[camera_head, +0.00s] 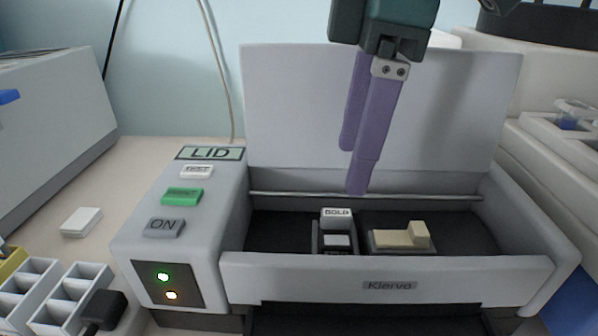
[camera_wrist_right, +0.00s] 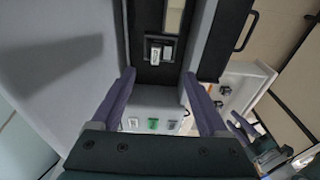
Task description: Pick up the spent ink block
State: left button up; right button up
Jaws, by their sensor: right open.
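I cannot tell for certain which is the spent ink block. My right gripper (camera_head: 352,168) hangs above the bay with its purple fingers open and empty, above and behind the labelled block. In the right wrist view, the labelled block (camera_wrist_right: 159,50) shows beyond and between the open fingertips (camera_wrist_right: 158,77). What looks like my left gripper (camera_wrist_right: 238,128) is at the lower right there; its opening is unclear.
The raised lid (camera_head: 290,110) stands behind the bay, and the front wall (camera_head: 470,285) borders it. A button panel (camera_head: 215,200) is on the left, with green and orange lights. A white rack (camera_head: 75,295) stands at lower left, and a white block (camera_head: 82,222) lies behind it.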

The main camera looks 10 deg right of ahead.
aim_at(338, 218)
notch_tip(338, 218, down, 4)
jog(key=shift+w+f, duration=0.1)
jog(key=shift+f, duration=0.05)
jog(key=f, duration=0.3)
jog(key=a+f, duration=0.1)
jog(key=f, duration=0.1)
jog(key=shift+f, duration=0.35)
jog(key=shift+c, duration=0.4)
jog(key=c, duration=1.1)
